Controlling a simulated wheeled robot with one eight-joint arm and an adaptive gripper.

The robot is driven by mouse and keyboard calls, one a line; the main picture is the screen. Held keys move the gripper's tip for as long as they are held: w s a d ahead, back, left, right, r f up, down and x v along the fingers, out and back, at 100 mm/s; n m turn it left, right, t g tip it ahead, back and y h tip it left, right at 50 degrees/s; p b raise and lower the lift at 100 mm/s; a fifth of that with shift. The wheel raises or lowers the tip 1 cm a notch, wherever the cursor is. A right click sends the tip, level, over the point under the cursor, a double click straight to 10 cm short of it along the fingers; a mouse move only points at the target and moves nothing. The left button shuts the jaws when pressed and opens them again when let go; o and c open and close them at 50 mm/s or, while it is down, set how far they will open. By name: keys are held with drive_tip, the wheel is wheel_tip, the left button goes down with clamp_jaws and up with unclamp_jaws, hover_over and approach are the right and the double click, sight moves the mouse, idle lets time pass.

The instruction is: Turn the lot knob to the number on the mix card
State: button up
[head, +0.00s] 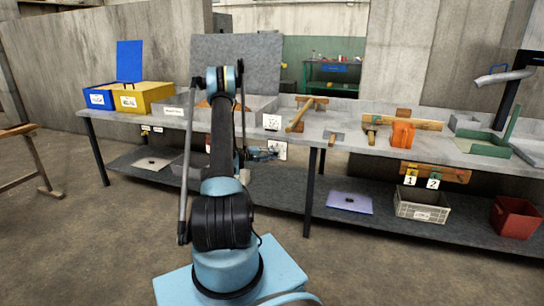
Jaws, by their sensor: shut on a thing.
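My gripper (264,154) is at the front edge of the grey bench, behind my upright arm, and points right. It is shut on what seems to be the lot knob, which is too small and covered to make out. A white plate (277,150) hangs on the bench front just right of the gripper. A white card (272,121) stands on the bench top above it. It bears a dark mark too small to read, and I cannot tell whether it is the mix card.
The bench (340,148) carries wooden mallet-like tools (300,118), an orange block (402,134) and a green tray (485,143). Blue (97,98) and yellow (143,98) bins stand left. Below are a grey crate (421,205) and a red bin (516,217). The floor in front is clear.

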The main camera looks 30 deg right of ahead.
drive_tip(key=shift+f, duration=0.15)
drive_tip(key=o, duration=1)
drive_tip(key=shift+o, duration=0.2)
drive_tip(key=shift+a, duration=0.1)
drive_tip(key=a+r, duration=0.1)
drive_tip(key=a, duration=1)
drive_tip(key=shift+w+a+r, duration=0.25)
drive_tip(key=shift+w+a, duration=0.1)
drive_tip(key=shift+w, duration=0.1)
